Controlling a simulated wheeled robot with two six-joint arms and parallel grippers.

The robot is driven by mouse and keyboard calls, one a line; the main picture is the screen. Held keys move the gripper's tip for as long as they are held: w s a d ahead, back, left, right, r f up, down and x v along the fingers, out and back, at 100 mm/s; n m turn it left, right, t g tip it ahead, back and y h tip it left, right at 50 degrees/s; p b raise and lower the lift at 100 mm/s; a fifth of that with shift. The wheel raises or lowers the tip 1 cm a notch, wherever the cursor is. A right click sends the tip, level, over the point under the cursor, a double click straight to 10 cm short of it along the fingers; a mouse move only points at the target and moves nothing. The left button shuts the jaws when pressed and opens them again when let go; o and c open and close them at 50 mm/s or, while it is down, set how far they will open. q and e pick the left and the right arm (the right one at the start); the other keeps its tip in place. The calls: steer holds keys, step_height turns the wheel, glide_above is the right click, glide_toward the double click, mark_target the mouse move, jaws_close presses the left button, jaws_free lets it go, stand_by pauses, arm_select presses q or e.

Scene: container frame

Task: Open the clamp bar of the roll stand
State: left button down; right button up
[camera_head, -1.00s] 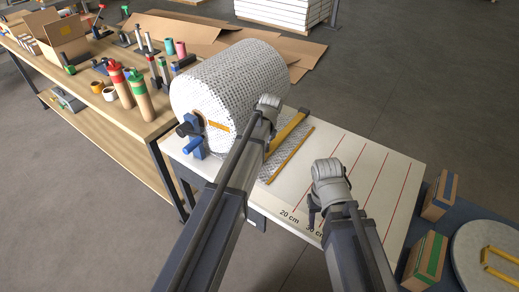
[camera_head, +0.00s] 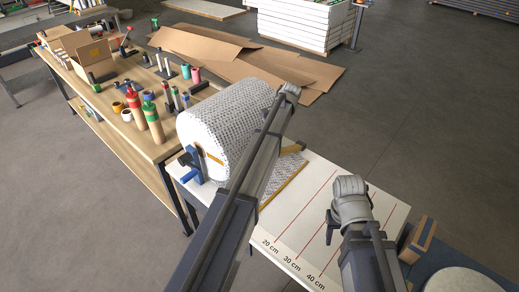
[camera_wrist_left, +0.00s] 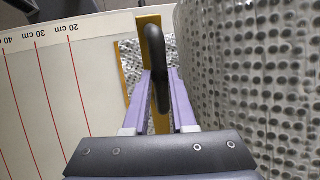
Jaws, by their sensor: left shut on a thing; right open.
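The roll stand holds a big patterned white roll (camera_head: 222,122), with blue end brackets (camera_head: 192,163) at its left end. The yellow clamp bar (camera_head: 292,149) shows only in part beside the roll; my left arm covers the rest. In the left wrist view the bar (camera_wrist_left: 149,20) carries a black loop handle (camera_wrist_left: 154,50). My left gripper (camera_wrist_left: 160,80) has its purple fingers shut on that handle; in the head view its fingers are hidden. I cannot tell how far the bar is raised. My right gripper (camera_head: 333,226) is open and empty above the measuring table.
The white measuring table (camera_head: 322,205) has red lines marked 20, 30 and 40 cm. A yellow strip (camera_head: 290,186) lies at the sheet's edge. A wooden bench (camera_head: 110,128) with bottles and boxes stands left. A blue surface with a cardboard box (camera_head: 418,238) is at lower right.

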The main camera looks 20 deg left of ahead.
arm_select(q)
steer(key=shift+w+d+r+g+p, duration=0.25)
steer(key=shift+w+r+p, duration=0.1)
steer(key=shift+w+r, duration=0.3)
steer(key=shift+w+d+r+g+p, duration=0.2)
steer(key=shift+w+r+g+p, duration=0.1)
steer(key=shift+w+r, duration=0.35)
steer(key=shift+s, duration=0.1)
steer(key=c, duration=0.7)
jaws_free()
steer(key=shift+c, duration=0.2)
steer(key=shift+r, duration=0.1)
steer(key=p+v, duration=0.6)
steer(key=v, duration=0.1)
steer(key=shift+d+r, duration=0.25)
